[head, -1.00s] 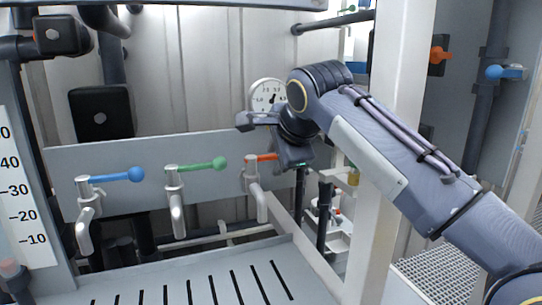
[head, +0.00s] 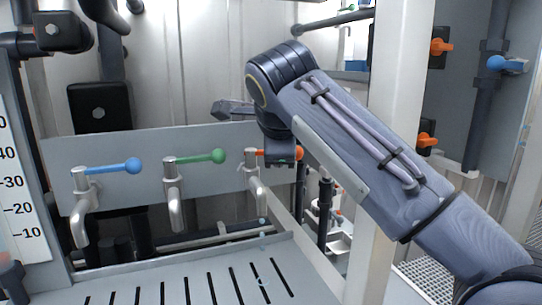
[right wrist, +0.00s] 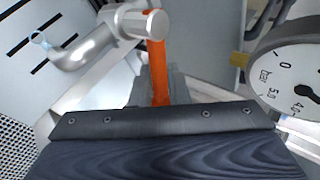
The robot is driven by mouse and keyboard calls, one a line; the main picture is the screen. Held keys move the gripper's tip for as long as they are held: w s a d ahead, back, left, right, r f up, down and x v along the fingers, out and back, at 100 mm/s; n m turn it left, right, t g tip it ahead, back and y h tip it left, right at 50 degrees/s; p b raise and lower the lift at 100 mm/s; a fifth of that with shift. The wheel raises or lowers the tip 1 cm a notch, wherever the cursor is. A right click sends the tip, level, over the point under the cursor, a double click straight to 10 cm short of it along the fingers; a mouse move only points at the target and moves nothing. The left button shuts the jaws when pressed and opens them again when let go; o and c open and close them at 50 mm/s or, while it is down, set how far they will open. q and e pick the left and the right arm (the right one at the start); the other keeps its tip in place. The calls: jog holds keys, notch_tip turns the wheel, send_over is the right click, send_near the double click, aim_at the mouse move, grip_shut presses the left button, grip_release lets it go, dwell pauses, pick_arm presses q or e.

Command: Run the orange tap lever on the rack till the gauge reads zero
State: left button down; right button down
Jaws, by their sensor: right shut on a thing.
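The orange tap lever (head: 263,153) sits on the rightmost of three taps on the grey rack panel. It also shows in the right wrist view (right wrist: 158,70), running from the metal tap body (right wrist: 142,22) down into my jaws. My right gripper (head: 284,157) is shut on this lever. Small pale drops show below the tap's spout (head: 258,193), and a clear bluish bit shows at its mouth in the wrist view. The gauge (right wrist: 290,65) is cut off at the wrist view's right edge; its reading cannot be told. My arm hides it in the head view. My left gripper is not in view.
A blue lever (head: 115,167) and a green lever (head: 200,158) stand on the taps to the left. A slotted grey tray (head: 205,275) lies below the spouts. A white post (head: 396,130) stands close beside my right arm. More orange valve handles (head: 440,47) are farther right.

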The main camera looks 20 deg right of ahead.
jog(key=shift+s+a+m, duration=0.1)
jog(key=shift+a+m, duration=0.05)
jog(key=shift+m, duration=0.15)
jog(key=a+m+g+h, duration=0.1)
jog(key=m+g, duration=0.1)
jog(key=m, duration=0.1)
jog(key=s+a+m+g+h+p, duration=0.1)
jog(key=m+g+h, duration=0.1)
jog(key=m, duration=0.1)
jog(key=s+a+m+g+h+p, duration=0.1)
jog(key=m+h, duration=0.1)
jog(key=m, duration=0.1)
jog(key=shift+s+a+r+g, duration=0.15)
jog(key=shift+s+g, duration=0.1)
jog(key=shift+g, duration=0.15)
jog(key=shift+f+m, duration=0.2)
jog(key=shift+m, duration=0.2)
jog(key=c, duration=1.5)
grip_release()
jog(key=shift+s, duration=0.1)
jog(key=shift+o, duration=0.6)
jog(key=shift+f, duration=0.1)
